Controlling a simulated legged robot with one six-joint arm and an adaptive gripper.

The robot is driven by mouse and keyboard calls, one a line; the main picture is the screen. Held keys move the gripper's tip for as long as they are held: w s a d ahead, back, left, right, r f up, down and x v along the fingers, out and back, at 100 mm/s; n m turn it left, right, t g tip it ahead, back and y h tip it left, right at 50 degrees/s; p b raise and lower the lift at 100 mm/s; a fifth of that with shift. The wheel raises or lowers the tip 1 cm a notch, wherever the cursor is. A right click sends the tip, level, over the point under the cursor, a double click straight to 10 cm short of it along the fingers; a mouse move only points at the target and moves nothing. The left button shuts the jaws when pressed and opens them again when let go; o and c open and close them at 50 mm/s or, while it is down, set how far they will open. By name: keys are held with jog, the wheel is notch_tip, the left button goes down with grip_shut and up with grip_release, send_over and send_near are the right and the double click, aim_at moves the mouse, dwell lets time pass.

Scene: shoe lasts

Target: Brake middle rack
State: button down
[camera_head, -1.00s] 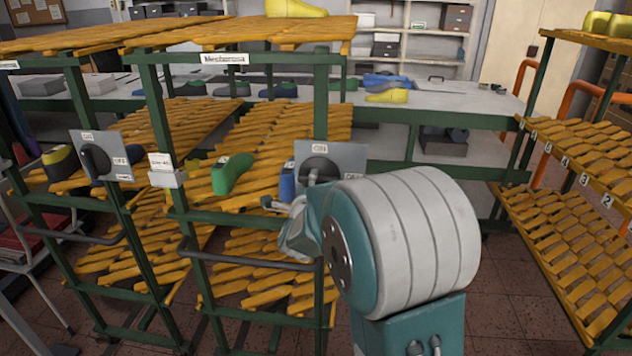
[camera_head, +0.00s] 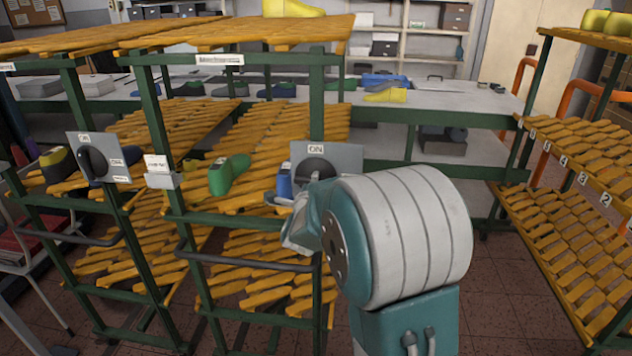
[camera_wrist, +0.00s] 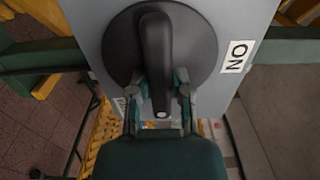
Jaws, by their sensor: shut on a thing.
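The middle rack (camera_head: 322,108) has green posts and orange slatted shelves. A grey brake plate with a black round knob (camera_head: 318,166) and an "ON" label is fixed on its right post. In the wrist view, the black knob's raised handle (camera_wrist: 156,50) stands lengthwise in the picture, and the "ON" label (camera_wrist: 236,57) lies to its right. My gripper (camera_wrist: 158,92) has its two fingers on either side of the handle's near end and is shut on it. In the head view, my gripper (camera_head: 300,205) is partly hidden by my wrist.
A left rack carries a similar brake plate (camera_head: 100,158). A green last (camera_head: 229,174) and a blue last (camera_head: 284,182) lie on the middle rack's shelf. A right rack (camera_head: 575,150) stands apart, with floor between. A grey handle bar (camera_head: 245,262) crosses the middle rack's front.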

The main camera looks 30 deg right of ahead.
jog(key=shift+w+a+f+n, duration=0.1)
jog(key=shift+a+f+n, duration=0.1)
jog(key=shift+a+n, duration=0.1)
jog(key=n, duration=0.8)
jog(key=shift+f+n, duration=0.1)
jog(key=shift+n, duration=0.3)
jog(key=n, duration=0.4)
jog(key=shift+d, duration=0.1)
jog(key=shift+n, duration=2.2)
jog(key=shift+r, duration=0.2)
jog(key=c, duration=0.5)
grip_release()
jog(key=shift+c, duration=0.2)
